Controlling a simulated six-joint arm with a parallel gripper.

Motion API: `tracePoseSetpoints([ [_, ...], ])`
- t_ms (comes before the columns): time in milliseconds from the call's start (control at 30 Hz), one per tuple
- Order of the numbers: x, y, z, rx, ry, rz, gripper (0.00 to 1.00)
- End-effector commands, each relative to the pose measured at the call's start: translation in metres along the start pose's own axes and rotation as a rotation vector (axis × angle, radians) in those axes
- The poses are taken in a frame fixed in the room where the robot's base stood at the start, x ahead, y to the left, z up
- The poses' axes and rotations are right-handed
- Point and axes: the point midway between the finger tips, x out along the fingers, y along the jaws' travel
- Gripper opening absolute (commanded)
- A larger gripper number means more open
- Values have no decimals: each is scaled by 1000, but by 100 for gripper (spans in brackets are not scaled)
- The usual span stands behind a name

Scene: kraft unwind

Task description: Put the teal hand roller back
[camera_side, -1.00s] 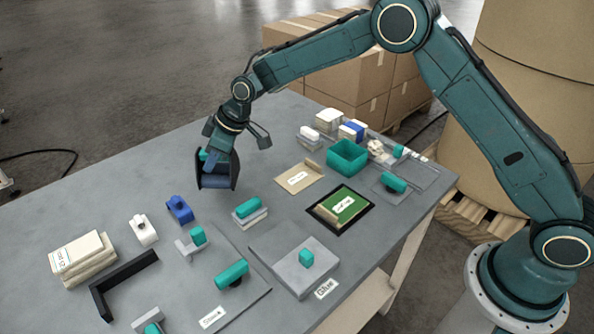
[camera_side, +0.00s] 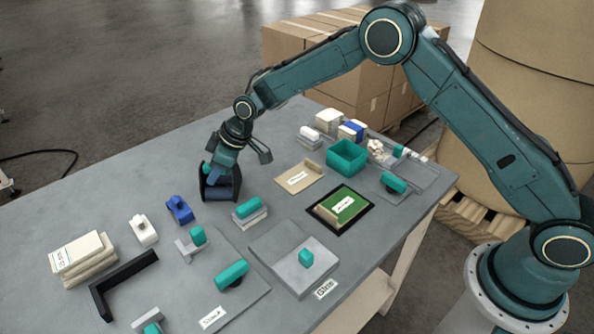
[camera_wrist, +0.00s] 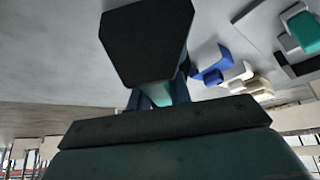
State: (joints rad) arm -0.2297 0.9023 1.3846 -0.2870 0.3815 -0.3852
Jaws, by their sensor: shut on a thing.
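My gripper (camera_side: 220,186) is low over the bare left-back part of the grey table, beyond the blue clamp-like piece. It is shut on the teal hand roller, of which only a small teal part (camera_side: 205,169) shows beside the dark jaws. In the wrist view a bit of teal (camera_wrist: 157,94) shows between the jaws (camera_wrist: 150,85). The rest of the roller is hidden, and I cannot tell whether it touches the table.
A blue piece (camera_side: 180,209) and a white one (camera_side: 143,229) stand in front of my gripper. A teal-topped block (camera_side: 248,208) is to the right. A teal-handled tool (camera_side: 232,274) lies on a grey mat. A teal bin (camera_side: 347,158) stands farther right.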

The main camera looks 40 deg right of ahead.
Motion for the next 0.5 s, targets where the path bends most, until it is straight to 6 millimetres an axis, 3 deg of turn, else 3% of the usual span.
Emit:
tracePoseSetpoints([
  [367, 10, -3, 8, 2, -10, -6, 0],
  [400, 11, -3, 9, 3, -14, -7, 25],
  [500, 11, -3, 10, 3, -15, -8, 42],
])
